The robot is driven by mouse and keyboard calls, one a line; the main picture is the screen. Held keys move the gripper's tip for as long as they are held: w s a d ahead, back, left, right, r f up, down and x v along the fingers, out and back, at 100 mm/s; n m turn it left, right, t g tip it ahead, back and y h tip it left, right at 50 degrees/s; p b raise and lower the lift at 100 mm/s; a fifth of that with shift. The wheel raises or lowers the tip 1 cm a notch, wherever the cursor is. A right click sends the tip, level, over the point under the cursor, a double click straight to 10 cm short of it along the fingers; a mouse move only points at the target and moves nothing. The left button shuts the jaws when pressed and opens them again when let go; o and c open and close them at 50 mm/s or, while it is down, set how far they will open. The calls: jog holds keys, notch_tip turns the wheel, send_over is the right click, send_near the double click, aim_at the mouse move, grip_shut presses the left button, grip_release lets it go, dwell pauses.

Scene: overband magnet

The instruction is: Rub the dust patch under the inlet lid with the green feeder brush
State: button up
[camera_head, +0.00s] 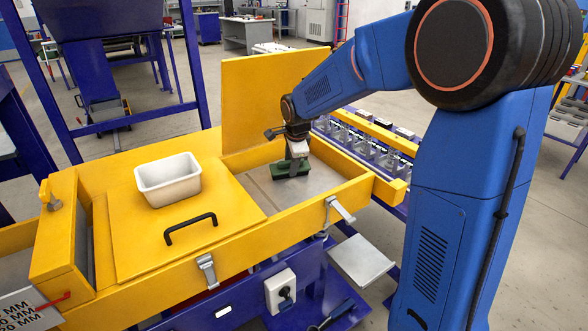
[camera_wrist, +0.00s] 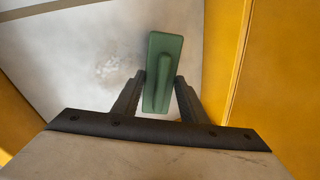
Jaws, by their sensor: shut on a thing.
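The green feeder brush (camera_wrist: 163,70) is held between the two dark fingers of my gripper (camera_wrist: 160,92), which is shut on it. In the head view the brush (camera_head: 290,169) is inside the open yellow inlet box, at or just above its grey floor (camera_head: 325,179); I cannot tell if it touches. The inlet lid (camera_head: 262,98) stands raised at the back of the box. The dust patch (camera_wrist: 113,70) is a pale grey smudge on the floor, just left of the brush in the wrist view. In the head view I cannot make it out.
Yellow walls (camera_head: 330,196) surround the opening, and one wall (camera_wrist: 223,60) runs close right of the brush in the wrist view. A closed yellow lid (camera_head: 135,235) with a black handle (camera_head: 190,228) lies to the left, with a white tray (camera_head: 168,180) on it.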

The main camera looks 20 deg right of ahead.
jog(key=shift+w, duration=0.55)
jog(key=shift+r, duration=4)
jog(key=shift+f, duration=0.1)
jog(key=shift+g, duration=0.8)
jog(key=shift+s+x, duration=0.2)
jog(key=shift+x, duration=2.75)
jog(key=shift+f, duration=0.15)
jog(key=shift+f, duration=0.9)
jog(key=shift+s, duration=4.25)
